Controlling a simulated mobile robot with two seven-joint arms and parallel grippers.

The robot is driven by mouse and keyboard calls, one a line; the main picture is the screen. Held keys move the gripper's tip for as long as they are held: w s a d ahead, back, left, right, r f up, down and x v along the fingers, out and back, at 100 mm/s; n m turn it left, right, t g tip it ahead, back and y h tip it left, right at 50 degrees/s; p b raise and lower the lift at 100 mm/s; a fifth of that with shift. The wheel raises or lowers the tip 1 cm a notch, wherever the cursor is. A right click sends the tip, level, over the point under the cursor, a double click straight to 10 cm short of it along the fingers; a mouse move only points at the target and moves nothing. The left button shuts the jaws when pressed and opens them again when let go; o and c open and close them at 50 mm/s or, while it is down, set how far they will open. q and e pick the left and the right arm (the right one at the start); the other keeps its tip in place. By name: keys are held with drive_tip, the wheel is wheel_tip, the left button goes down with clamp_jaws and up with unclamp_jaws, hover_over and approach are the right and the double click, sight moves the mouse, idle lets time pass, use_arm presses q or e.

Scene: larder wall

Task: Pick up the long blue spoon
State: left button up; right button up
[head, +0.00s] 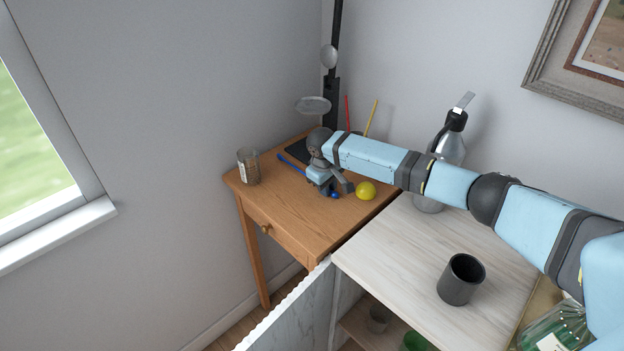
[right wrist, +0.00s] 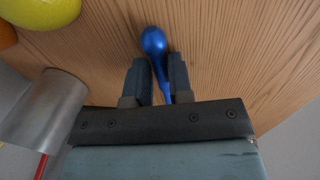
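The long blue spoon (head: 290,162) lies on the wooden table, its far part showing left of my right gripper and its near end just past the fingers. In the right wrist view its rounded blue end (right wrist: 153,41) lies beyond the fingertips, and its thin handle runs back between the fingers. My right gripper (head: 335,189) is low over the table at the spoon. It also shows in the right wrist view (right wrist: 158,66), open, with a gap between handle and left finger. The gripper hides the middle of the spoon in the head view. My left gripper is not in view.
A yellow ball-like thing (head: 366,190) sits close right of the gripper. A glass jar (head: 248,167) stands at the table's left. A bottle (head: 449,148) stands behind my right arm. A dark cup (head: 461,280) is on the whitish cabinet (head: 400,265). The table's front is clear.

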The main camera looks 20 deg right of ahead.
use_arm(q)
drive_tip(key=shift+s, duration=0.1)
use_arm(e)
drive_tip(key=shift+c, duration=0.4)
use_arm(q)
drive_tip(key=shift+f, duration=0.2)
use_arm(e)
clamp_jaws()
drive_tip(key=shift+r, duration=0.1)
